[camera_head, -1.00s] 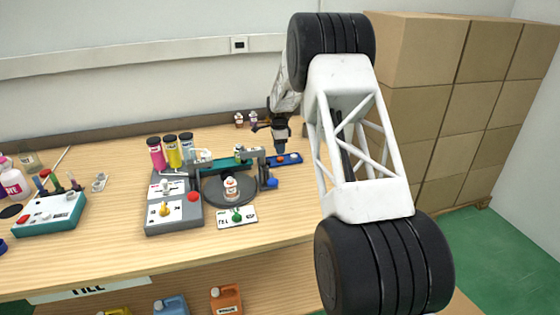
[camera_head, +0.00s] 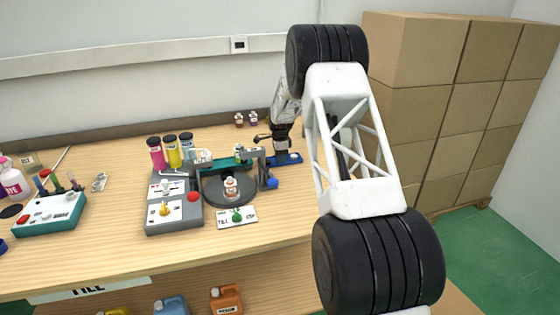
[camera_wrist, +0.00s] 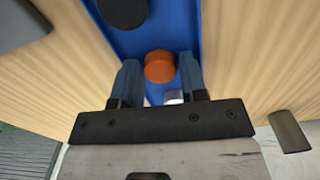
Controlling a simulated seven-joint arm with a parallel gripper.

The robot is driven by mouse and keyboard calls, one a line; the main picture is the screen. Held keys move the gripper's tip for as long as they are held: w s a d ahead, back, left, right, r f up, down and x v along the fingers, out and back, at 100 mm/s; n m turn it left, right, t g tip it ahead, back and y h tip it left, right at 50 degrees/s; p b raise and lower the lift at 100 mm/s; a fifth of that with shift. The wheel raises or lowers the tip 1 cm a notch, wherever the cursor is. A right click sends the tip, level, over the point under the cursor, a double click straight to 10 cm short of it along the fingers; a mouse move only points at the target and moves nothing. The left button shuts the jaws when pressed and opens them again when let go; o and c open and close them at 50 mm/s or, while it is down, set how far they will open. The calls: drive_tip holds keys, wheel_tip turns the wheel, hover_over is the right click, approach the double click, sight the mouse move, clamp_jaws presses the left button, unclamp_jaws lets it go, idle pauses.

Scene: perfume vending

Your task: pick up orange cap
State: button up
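The orange cap (camera_wrist: 159,66) sits on the blue tray (camera_wrist: 180,30), near the tips of my gripper (camera_wrist: 159,73) in the wrist view. My gripper's blue fingers are apart, one on each side of the cap. I cannot tell whether a finger touches it. In the head view my gripper (camera_head: 282,150) is down at the blue tray (camera_head: 295,158) and hides the orange cap.
A black cap (camera_wrist: 122,12) lies further along the tray, and a whitish cap (camera_wrist: 174,97) shows between the fingers. The filling machine (camera_head: 270,181) stands just left of the tray. Stacked boxes (camera_head: 425,105) stand at the right.

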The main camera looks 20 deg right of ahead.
idle(0.4)
drive_tip(key=c, duration=0.6)
drive_tip(key=shift+o, duration=0.2)
wheel_tip(320, 180, up, 10)
idle(0.4)
drive_tip(key=shift+a, duration=0.1)
idle(0.4)
